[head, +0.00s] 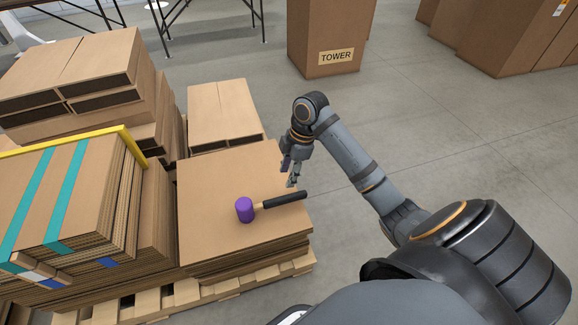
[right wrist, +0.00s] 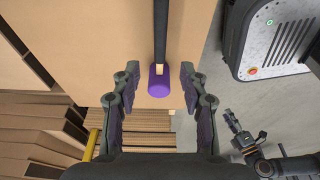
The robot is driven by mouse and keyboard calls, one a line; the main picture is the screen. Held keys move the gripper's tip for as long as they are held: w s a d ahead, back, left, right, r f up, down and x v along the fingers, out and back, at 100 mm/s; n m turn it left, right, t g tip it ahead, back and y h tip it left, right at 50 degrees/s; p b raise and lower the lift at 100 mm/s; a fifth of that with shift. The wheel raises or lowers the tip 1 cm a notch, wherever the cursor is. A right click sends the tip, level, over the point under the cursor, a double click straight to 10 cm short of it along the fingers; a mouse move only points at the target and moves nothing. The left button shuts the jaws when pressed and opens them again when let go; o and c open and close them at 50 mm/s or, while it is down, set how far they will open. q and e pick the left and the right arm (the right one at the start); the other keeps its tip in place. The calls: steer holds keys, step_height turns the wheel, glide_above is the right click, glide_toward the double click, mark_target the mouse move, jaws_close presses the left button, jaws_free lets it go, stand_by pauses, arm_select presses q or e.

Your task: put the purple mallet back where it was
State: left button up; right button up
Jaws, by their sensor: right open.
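The purple mallet lies on the flat cardboard stack (head: 215,170) in the head view. Its purple head (head: 244,209) is at the left and its black handle (head: 285,199) points right, reaching the stack's right edge. My right gripper (head: 291,181) is open and empty, close to the handle in the head view. In the right wrist view the mallet's head (right wrist: 159,82) shows between the spread fingers of my right gripper (right wrist: 160,72), with the handle running up the picture. No finger visibly touches it. My left gripper (right wrist: 232,118) shows small in the right wrist view; its jaws are unclear.
The stack rests on a wooden pallet (head: 160,303). Taller cardboard piles (head: 75,75) stand to the left, one with a yellow edge and teal straps (head: 68,190). A box marked TOWER (head: 325,35) stands at the back.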

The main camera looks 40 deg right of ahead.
steer(key=s+a+f+m, duration=0.1)
steer(key=s+f, duration=0.1)
steer(key=f, duration=0.1)
steer(key=s+a+f+m, duration=0.1)
steer(key=a+f+m, duration=0.1)
steer(key=f, duration=0.1)
steer(key=s+a+f+m, duration=0.1)
steer(key=s+a+f, duration=0.1)
steer(key=f, duration=0.1)
steer(key=shift+s+f, duration=0.3)
steer(key=shift+f, duration=0.1)
steer(key=s+a+f+m+t+h, duration=0.1)
steer(key=s+a+f+m+t, duration=0.1)
steer(key=s+f+m, duration=0.5)
steer(key=s+a+m, duration=0.1)
steer(key=s+m, duration=0.2)
steer(key=s, duration=0.2)
steer(key=shift+s+f+h, duration=0.15)
steer(key=shift+s+h, duration=0.1)
steer(key=shift+h, duration=0.05)
steer(key=shift+p, duration=0.3)
